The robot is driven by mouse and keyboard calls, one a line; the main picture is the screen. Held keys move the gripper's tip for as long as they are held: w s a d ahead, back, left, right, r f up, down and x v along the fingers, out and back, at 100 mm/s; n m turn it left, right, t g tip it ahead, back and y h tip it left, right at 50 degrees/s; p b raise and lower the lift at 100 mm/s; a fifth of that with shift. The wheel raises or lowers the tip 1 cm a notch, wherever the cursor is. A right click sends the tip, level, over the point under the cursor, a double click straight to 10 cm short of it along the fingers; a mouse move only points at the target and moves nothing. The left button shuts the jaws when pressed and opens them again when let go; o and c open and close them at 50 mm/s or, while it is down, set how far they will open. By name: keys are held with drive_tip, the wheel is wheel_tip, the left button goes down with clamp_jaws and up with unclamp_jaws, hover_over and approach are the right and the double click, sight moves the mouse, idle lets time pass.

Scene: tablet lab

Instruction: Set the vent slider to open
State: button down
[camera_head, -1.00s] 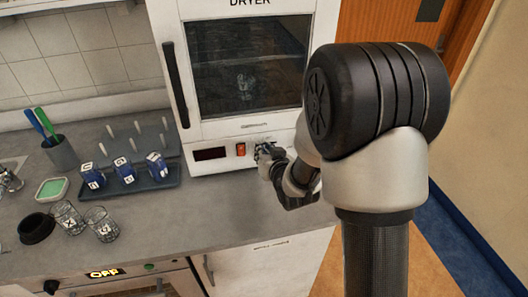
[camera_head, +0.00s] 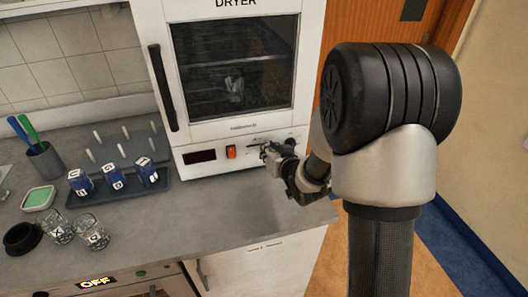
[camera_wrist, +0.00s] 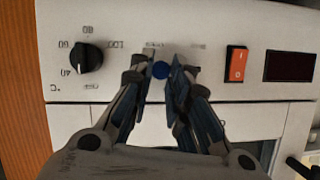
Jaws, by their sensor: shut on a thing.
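Two small labels are printed by the slider, one near the knob and one nearer the orange switch; both are too blurred to read. In the head view my gripper (camera_head: 268,152) is at the dryer's lower panel, right of the orange switch, and hides the knob. Part of a dark slot shows left of the gripper.
The dryer (camera_head: 210,132) has an orange switch (camera_wrist: 236,66), a dark display (camera_wrist: 290,66) and a black temperature dial (camera_wrist: 87,57). Left of it, a tray (camera_head: 128,193) with blue blocks, glass beakers (camera_head: 92,232) and a pen cup (camera_head: 46,160) stand on the counter. The counter before the dryer is clear.

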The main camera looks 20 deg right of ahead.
drive_tip(key=shift+d+r, duration=0.1)
drive_tip(key=shift+d, duration=0.1)
drive_tip(key=c, duration=1.5)
unclamp_jaws()
drive_tip(key=shift+d, duration=0.1)
drive_tip(key=shift+s, duration=0.1)
drive_tip(key=v, duration=0.7)
drive_tip(key=shift+s, duration=0.1)
drive_tip(key=shift+r, duration=0.1)
